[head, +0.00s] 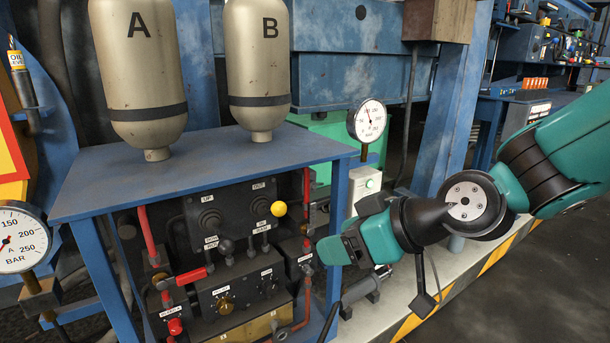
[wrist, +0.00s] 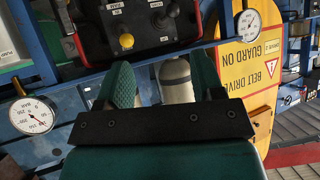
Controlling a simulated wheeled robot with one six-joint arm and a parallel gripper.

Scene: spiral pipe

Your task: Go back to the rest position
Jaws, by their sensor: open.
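My gripper (head: 328,250) is at the right of the blue stand in the head view, in front of the valve panel's right side. My teal arm reaches in from the right edge. In the wrist view my gripper (wrist: 163,78) shows two green fingers standing apart, with no object held between them. A pale cylinder (wrist: 177,80) shows in the gap, beyond the fingers. The yellow knob (head: 279,209) on the valve panel (head: 232,215) is left of and above my gripper, apart from it. The knob also shows in the wrist view (wrist: 126,40).
Tanks A (head: 137,85) and B (head: 257,75) stand on the blue stand (head: 95,175). One gauge (head: 368,121) stands behind my gripper; another gauge (head: 20,238) is at far left. A red-handled lever (head: 190,276) sticks out below the panel. Open floor (head: 520,280) lies right.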

